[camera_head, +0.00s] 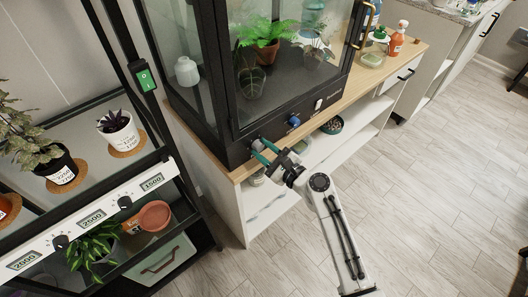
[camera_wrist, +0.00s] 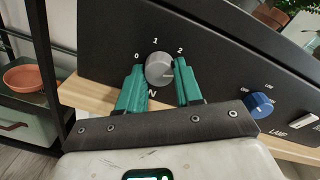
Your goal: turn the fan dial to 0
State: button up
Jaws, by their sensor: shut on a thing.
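The fan dial (camera_wrist: 160,69) is a round grey knob on the dark front panel of the glass cabinet (camera_wrist: 104,37). The marks 0, 1 and 2 run around its top from left to right. Part of the lettering below it is covered. My gripper (camera_wrist: 159,75) has its two teal fingers on either side of the dial, shut on it. Where the dial points is not clear. In the head view my gripper (camera_head: 262,150) is at the cabinet's lower front corner, and the fingers largely hide the dial.
A blue lamp knob (camera_wrist: 258,104) and a white switch (camera_wrist: 292,125) sit right of the dial. The cabinet stands on a wooden-topped bench (camera_head: 395,62). A plant rack with small dials (camera_head: 125,203) is at the left. Open floor (camera_head: 430,170) lies to the right.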

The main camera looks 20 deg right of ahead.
jog(key=n+b, duration=0.2)
jog(key=n, duration=0.2)
jog(key=shift+f+n, duration=0.1)
jog(key=shift+n, duration=0.2)
jog(key=n+b, duration=0.1)
jog(key=n, duration=0.2)
jog(key=shift+n+b, duration=0.3)
jog(key=shift+b, duration=0.1)
jog(key=n+b, duration=0.2)
jog(key=n, duration=0.2)
jog(key=shift+h+b, duration=0.3)
jog(key=n+b, duration=0.3)
jog(key=n, duration=0.1)
jog(key=shift+n, duration=0.3)
jog(key=n+b, duration=0.3)
jog(key=shift+a, duration=0.1)
jog(key=n+b, duration=0.3)
jog(key=n, duration=0.1)
jog(key=shift+f+h, duration=0.1)
jog(key=shift+h, duration=0.2)
jog(key=n+b, duration=0.3)
jog(key=n, duration=0.1)
jog(key=shift+a+n+t+b, duration=0.1)
jog(key=shift+n+t+b, duration=0.2)
jog(key=shift+n+b, duration=1)
jog(key=shift+s+n, duration=0.1)
jog(key=shift+n, duration=0.3)
